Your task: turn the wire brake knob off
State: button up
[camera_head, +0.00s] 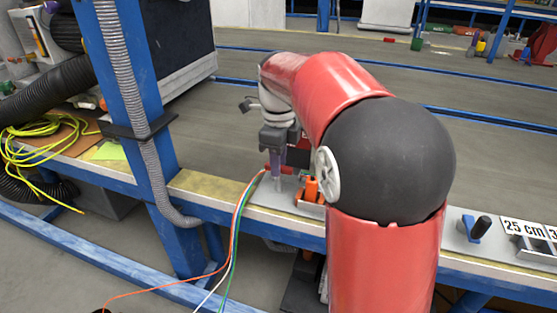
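My red arm reaches over the bench, and its gripper (277,180) points down at the bench top, just left of an orange part (311,190) on a light metal plate. A small red piece (287,170) shows close by the fingers. I cannot tell whether the fingers touch anything, or whether they are open or shut. I cannot pick out the wire brake knob for certain; the arm hides part of the bench. A black knob on a blue base (474,228) stands on the bench to the right of the arm.
Orange, white and green wires (238,215) hang over the bench's front edge near the gripper. A blue post (130,90) with a grey hose stands to the left. Yellow cable (35,150) lies at far left.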

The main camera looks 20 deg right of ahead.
grip_shut()
jog(key=shift+r+n, duration=0.1)
jog(key=shift+n, duration=0.2)
jog(key=n+p, duration=0.2)
jog(key=shift+r+n, duration=0.1)
jog(key=shift+n, duration=0.2)
jog(key=n+p, duration=0.2)
jog(key=n, duration=0.2)
jog(key=shift+p, duration=0.4)
jog(key=n+p, duration=0.2)
jog(key=n, duration=0.4)
jog(key=n+p, duration=0.1)
jog(key=n, duration=0.3)
jog(key=shift+n, duration=0.3)
jog(key=shift+p, duration=0.3)
